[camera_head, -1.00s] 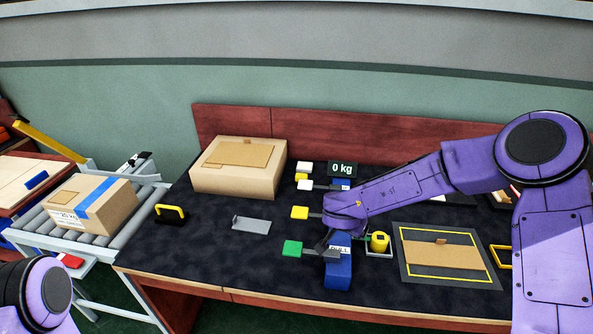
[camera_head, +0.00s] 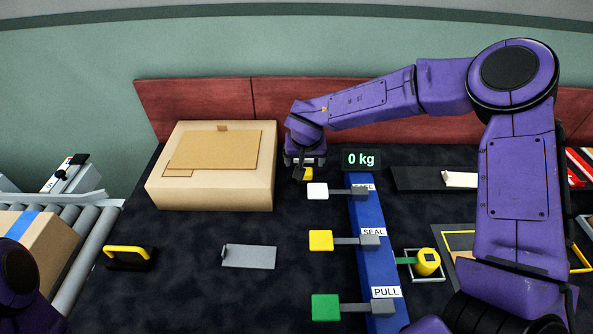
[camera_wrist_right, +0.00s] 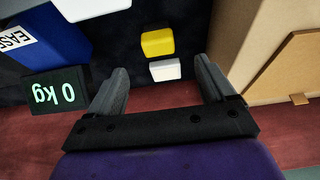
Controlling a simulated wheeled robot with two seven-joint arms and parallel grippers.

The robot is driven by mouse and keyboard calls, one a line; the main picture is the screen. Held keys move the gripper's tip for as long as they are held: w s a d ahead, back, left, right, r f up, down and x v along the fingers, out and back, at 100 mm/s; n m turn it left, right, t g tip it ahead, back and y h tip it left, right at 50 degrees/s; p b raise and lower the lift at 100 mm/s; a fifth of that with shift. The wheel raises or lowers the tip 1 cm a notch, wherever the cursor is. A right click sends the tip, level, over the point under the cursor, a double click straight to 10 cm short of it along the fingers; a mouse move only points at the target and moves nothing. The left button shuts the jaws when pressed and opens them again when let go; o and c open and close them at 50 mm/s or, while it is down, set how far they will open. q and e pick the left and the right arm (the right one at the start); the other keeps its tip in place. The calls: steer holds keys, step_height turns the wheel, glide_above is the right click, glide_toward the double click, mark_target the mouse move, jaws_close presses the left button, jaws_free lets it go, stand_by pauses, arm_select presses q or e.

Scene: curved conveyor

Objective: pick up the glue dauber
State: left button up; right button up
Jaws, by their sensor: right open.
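A small yellow and white piece (camera_head: 307,174), which looks like the glue dauber, is on the dark bench between the cardboard box and the scale display. In the head view my right gripper (camera_head: 302,168) is just above and behind it, hiding part of it. In the right wrist view the yellow part (camera_wrist_right: 157,43) and the white part (camera_wrist_right: 165,70) show in the gap between the open fingers of my right gripper (camera_wrist_right: 160,72). The fingers do not appear to touch it. Only a dark bit of my left arm shows at the lower left.
The cardboard box (camera_head: 260,190) is close left of the gripper. The "0 kg" display (camera_head: 361,160) and blue lever panel (camera_head: 370,210) are close right. White (camera_head: 317,191), yellow (camera_head: 320,240) and green (camera_head: 325,307) lever ends project leftward. A yellow item (camera_head: 427,262) sits in a holder.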

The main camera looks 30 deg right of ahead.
steer(key=x, duration=1)
steer(key=shift+f, duration=0.4)
steer(key=shift+s+r, duration=0.1)
steer(key=c, duration=1.1)
steer(key=shift+o, duration=0.2)
steer(key=shift+r, duration=0.1)
